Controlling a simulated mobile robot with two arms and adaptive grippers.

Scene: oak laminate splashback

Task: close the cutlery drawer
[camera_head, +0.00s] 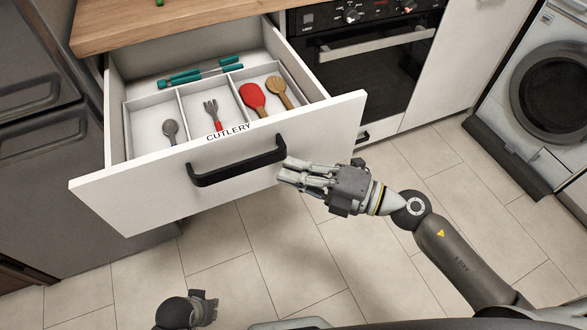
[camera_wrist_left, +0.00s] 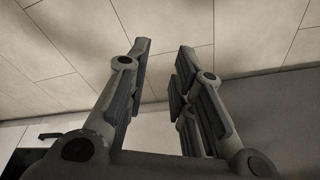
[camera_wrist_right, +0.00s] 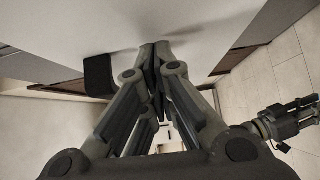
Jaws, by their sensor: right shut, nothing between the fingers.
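The cutlery drawer (camera_head: 130,203) is pulled well out below the wooden worktop, with a black bar handle (camera_head: 238,166) on its white front. In the drawer lie a grey spoon (camera_head: 170,131), a red-handled fork-like utensil (camera_head: 213,114), a red spoon (camera_head: 253,98), a wooden spoon (camera_head: 279,91) and a teal-handled tool (camera_head: 200,72). My right gripper (camera_head: 283,171) is shut and empty, its fingertips at the drawer front just right of the handle; in the right wrist view they seem to meet the white panel (camera_wrist_right: 205,22). My left gripper (camera_wrist_left: 160,60) is open and empty, low above the floor.
An oven (camera_head: 365,60) is built in right of the drawer, and a washing machine (camera_head: 545,75) stands further right. A dark fridge (camera_head: 45,130) stands at the left. The tiled floor (camera_head: 260,255) before the drawer is clear.

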